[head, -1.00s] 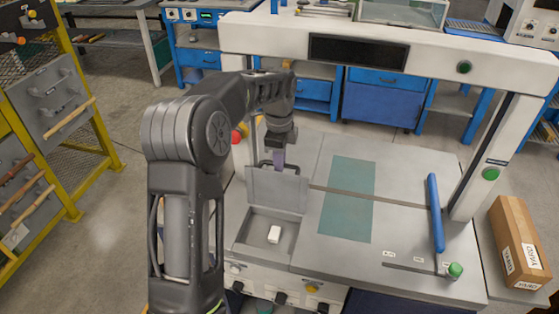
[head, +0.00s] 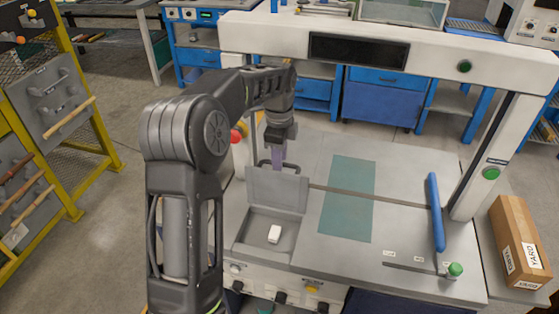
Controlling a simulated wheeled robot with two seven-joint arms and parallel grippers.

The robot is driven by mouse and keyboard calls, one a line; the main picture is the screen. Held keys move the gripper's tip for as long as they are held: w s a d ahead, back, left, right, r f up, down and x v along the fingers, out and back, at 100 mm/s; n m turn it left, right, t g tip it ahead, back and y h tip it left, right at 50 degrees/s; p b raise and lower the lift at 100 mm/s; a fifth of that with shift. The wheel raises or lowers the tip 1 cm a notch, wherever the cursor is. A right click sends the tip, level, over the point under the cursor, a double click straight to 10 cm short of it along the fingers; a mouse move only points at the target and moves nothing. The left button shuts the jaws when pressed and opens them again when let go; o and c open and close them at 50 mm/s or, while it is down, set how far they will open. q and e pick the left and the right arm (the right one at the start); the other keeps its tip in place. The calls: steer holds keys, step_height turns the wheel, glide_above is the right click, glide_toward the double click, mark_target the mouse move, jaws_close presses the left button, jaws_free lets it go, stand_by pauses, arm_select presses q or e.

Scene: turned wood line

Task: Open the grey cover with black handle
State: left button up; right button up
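The grey cover (head: 277,190) stands raised, roughly upright, at the back edge of a shallow recess (head: 253,231) in the machine's worktop. My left gripper (head: 279,160) points down at the handle from behind the cover. Its purple-grey fingers are at the handle's right part, and I cannot tell whether they are shut on it. My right gripper is not in view.
The pale machine frame (head: 400,50) spans above the worktop, with a post at right. A blue bar handle (head: 436,212) and a green knob (head: 455,269) sit at the right. A cardboard box (head: 520,243) stands beyond. The green-marked area (head: 347,199) is clear.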

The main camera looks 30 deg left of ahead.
arm_select(q)
steer(key=r, duration=0.6)
steer(key=shift+s+d+r+b, duration=0.1)
steer(key=shift+s+r+b, duration=0.2)
steer(key=shift+r, duration=0.1)
steer(key=shift+w, duration=0.1)
